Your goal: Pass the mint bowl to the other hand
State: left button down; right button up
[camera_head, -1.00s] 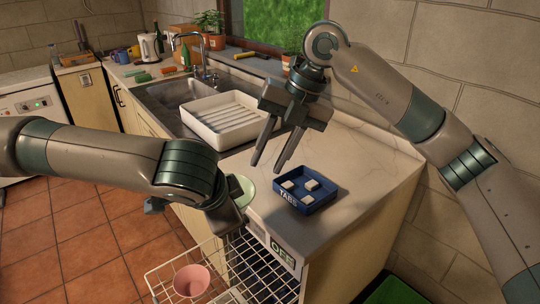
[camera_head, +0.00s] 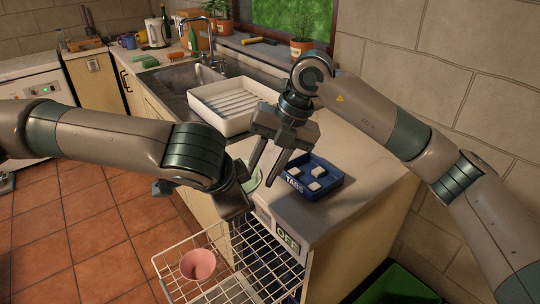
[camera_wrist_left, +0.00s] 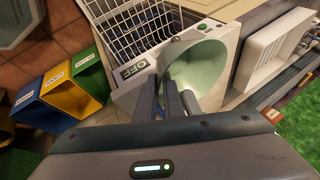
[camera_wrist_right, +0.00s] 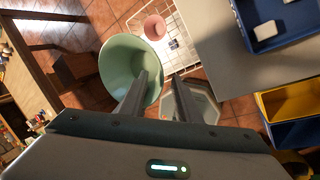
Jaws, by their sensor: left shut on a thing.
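The mint bowl (camera_head: 252,181) is a pale green, open bowl beside the counter's front edge, partly hidden by my left arm and right fingers in the head view. My left gripper (camera_wrist_left: 160,88) is shut on the bowl's edge; the bowl (camera_wrist_left: 197,62) also shows large in the left wrist view. My right gripper (camera_head: 260,175) is open and comes down from above at the bowl. In the right wrist view, one finger overlaps the bowl (camera_wrist_right: 122,68) near its right rim and the other finger is outside it. I cannot tell whether they touch.
A blue tray (camera_head: 291,190) marked TABS holds white blocks on the counter (camera_head: 345,150), right of my right gripper. A white ribbed tray (camera_head: 210,118) sits behind, by the sink. Below is a pulled-out wire rack (camera_head: 178,258) with a pink cup (camera_head: 198,265).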

jog(key=shift+x, duration=1.9)
grip_shut()
pick_arm(q)
jog(key=c, duration=1.8)
grip_release()
jog(key=shift+r, duration=0.1)
jog(key=v, duration=1.1)
jog(key=shift+s+r, duration=0.25)
jog(key=shift+r, duration=0.1)
